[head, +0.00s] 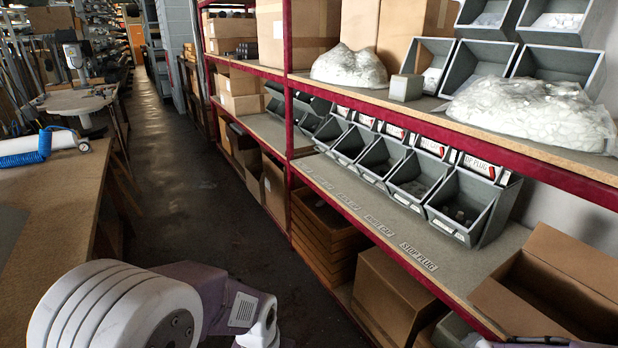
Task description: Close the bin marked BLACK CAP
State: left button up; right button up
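A row of grey bins stands on the middle shelf of the red rack at the right. The nearest bin (462,206) has small grey pieces inside, and the shelf label in front of it reads STOP PLUG (418,256). Farther along are a second bin (415,178), a third bin (377,158) and more behind. Their mouths face the aisle and look open. The farther shelf labels (379,225) are too small to read, so I cannot tell which bin is marked BLACK CAP. Neither gripper is in view; a white and purple part of my arm shows at bottom left.
An open cardboard box (552,290) stands at the near right end of the shelf. Plastic bags of pieces (535,112) and more grey bins sit on the shelf above. A workbench (50,205) is at left. The aisle floor (190,190) between is clear.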

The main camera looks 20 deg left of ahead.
aim_at(388, 153)
jog(key=i+j+z, duration=0.35)
jog(key=i, duration=0.15)
jog(key=i+j+z, duration=0.65)
jog(key=i+j, duration=0.2)
jog(key=i+j+z, duration=0.3)
jog(key=j, duration=0.45)
